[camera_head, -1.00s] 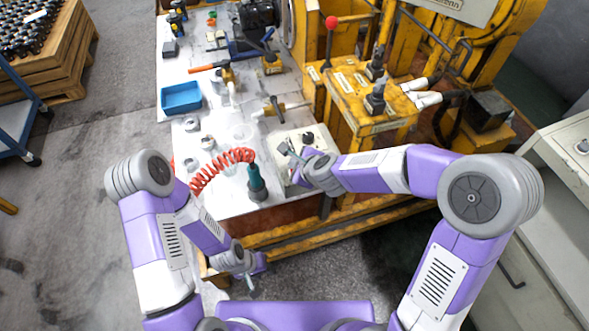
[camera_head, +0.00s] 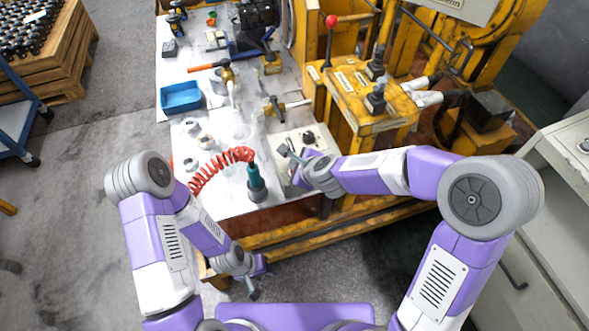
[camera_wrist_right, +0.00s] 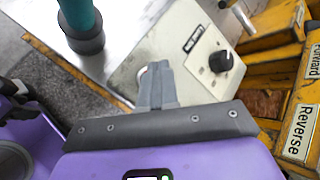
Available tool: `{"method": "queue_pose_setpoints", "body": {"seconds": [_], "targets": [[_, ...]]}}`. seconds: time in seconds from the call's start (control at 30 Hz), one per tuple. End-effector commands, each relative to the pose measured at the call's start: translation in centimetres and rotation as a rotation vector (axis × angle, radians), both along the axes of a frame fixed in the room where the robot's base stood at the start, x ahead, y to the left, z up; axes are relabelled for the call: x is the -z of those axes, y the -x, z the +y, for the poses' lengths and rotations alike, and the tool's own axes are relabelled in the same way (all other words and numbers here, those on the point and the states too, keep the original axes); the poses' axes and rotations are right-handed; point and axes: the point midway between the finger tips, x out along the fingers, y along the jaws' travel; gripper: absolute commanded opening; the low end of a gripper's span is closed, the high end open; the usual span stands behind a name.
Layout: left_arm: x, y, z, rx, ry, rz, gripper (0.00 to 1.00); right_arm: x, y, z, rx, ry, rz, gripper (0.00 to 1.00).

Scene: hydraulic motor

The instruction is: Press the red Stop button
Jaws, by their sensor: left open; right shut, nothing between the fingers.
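A pale control box (camera_head: 293,139) sits at the table's front right corner. It also shows in the wrist view (camera_wrist_right: 182,38), with a black rotary knob (camera_wrist_right: 221,61) and a dark label. My right gripper (camera_head: 281,149) is over the box's left part. In the wrist view its fingers (camera_wrist_right: 157,72) are shut with nothing between them, pointing at the panel left of the knob. A pale round rim shows just behind the fingertips. My left gripper (camera_head: 254,295) is open and empty, low in front of the table.
A teal tool (camera_head: 256,184) with a red coiled hose (camera_head: 222,166) stands left of the box; it is close to my right gripper in the wrist view. Yellow machinery with levers (camera_head: 376,98) is at right. A blue bin (camera_head: 181,97) lies further left.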

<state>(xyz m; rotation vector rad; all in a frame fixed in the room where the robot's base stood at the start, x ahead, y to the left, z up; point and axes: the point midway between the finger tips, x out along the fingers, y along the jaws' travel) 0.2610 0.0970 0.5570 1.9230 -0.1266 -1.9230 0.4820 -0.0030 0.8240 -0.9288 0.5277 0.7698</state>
Motion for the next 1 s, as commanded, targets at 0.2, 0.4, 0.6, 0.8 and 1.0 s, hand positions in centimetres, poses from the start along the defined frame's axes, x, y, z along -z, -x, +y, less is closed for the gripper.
{"method": "queue_pose_setpoints", "body": {"seconds": [0.2,0.4,0.6,0.8,1.0], "targets": [[0.26,0.00,0.00,0.000,0.000,0.000,0.43,0.25,0.01,0.00,0.000,0.000,0.000,0.00],[0.50,0.00,0.00,0.000,0.000,0.000,0.43,0.49,0.00,0.00,0.000,0.000,0.000,0.00],[0.74,0.00,0.00,0.000,0.000,0.000,0.43,0.74,0.00,-0.01,0.000,0.000,0.000,0.00],[0.77,0.00,0.00,0.000,0.000,0.000,0.43,0.78,0.01,-0.02,0.000,0.000,0.000,0.00],[0.67,0.00,0.00,0.000,0.000,0.000,0.43,0.70,0.02,-0.02,0.000,0.001,0.001,0.00]]}}
